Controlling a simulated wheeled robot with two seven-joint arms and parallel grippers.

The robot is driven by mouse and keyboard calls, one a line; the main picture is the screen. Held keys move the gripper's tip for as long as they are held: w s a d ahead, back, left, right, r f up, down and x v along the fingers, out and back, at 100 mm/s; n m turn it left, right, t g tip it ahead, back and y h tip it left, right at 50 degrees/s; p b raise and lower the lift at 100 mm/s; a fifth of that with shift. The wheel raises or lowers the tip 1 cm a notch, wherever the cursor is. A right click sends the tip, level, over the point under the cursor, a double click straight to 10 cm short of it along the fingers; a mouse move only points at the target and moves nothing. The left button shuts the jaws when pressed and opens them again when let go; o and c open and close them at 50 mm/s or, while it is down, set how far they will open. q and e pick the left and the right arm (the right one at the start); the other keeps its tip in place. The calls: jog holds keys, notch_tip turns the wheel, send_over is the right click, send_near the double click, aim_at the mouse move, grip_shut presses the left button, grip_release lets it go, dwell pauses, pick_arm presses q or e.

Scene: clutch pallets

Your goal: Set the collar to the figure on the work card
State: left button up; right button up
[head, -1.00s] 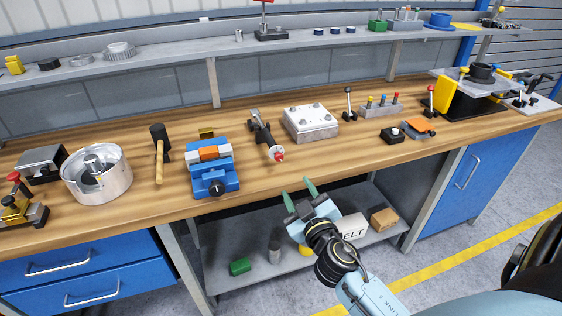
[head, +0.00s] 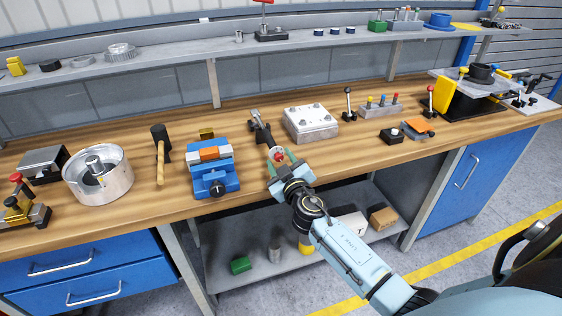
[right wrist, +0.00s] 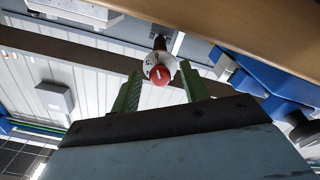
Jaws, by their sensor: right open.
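A device with a dark stem (head: 262,131) stands at the front of the bench, with a red knob (head: 278,154) on its near end. In the right wrist view, a white collar (right wrist: 150,67) with dark marks sits around the red knob (right wrist: 160,76); I cannot read which figure is set. My right gripper (head: 282,163) is open, its green fingers on either side of the knob and collar. In the right wrist view, the gripper (right wrist: 160,82) shows gaps beside the collar. My left gripper is not in view. I cannot make out a work card.
A blue vise (head: 212,174) stands close on the left, and a grey plate block (head: 311,124) lies behind on the right. A mallet (head: 160,160) and a round metal housing (head: 118,184) are further left. The bench's front edge runs just below the gripper.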

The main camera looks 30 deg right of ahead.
grip_shut()
jog(key=shift+n, duration=0.5)
jog(key=n, duration=0.3)
jog(key=shift+n+b, duration=0.3)
jog(key=shift+n, duration=0.1)
jog(key=n, duration=0.4)
jog(key=shift+n, duration=0.7)
grip_release()
